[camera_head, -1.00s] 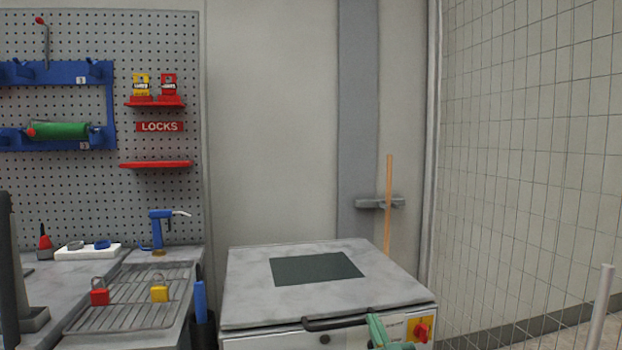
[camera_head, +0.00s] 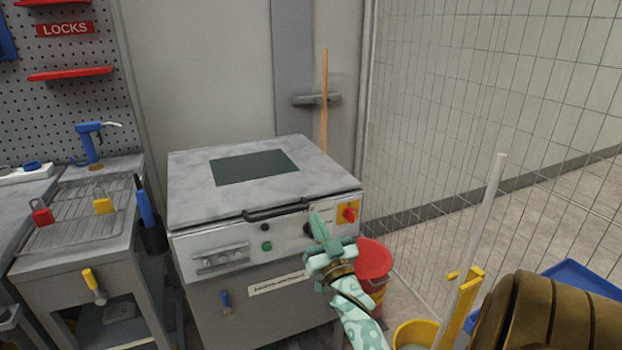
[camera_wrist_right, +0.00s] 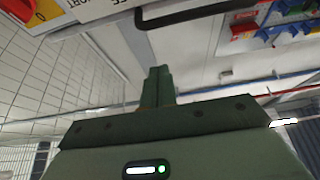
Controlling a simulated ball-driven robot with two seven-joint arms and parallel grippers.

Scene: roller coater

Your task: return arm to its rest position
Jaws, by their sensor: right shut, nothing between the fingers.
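My right gripper (camera_head: 317,228), green, is in front of the grey machine cabinet (camera_head: 205,292), near the right end of its black handle (camera_head: 276,211) and the red switch on its yellow plate (camera_head: 349,213). In the right wrist view its fingers (camera_wrist_right: 158,86) are together with nothing between them. The handle (camera_wrist_right: 190,12) crosses the top of that view, and part of the red switch (camera_wrist_right: 17,8) shows at upper left. Contact with the cabinet front cannot be told. My right forearm runs down to the bottom edge. My left gripper is out of view.
A red bucket (camera_head: 374,260) stands close behind my right wrist, with a yellow bucket (camera_head: 413,334) nearer. A wire mesh fence (camera_head: 450,120) bounds the right side. A workbench (camera_head: 50,264) with red and yellow padlocks on its rack stands at left.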

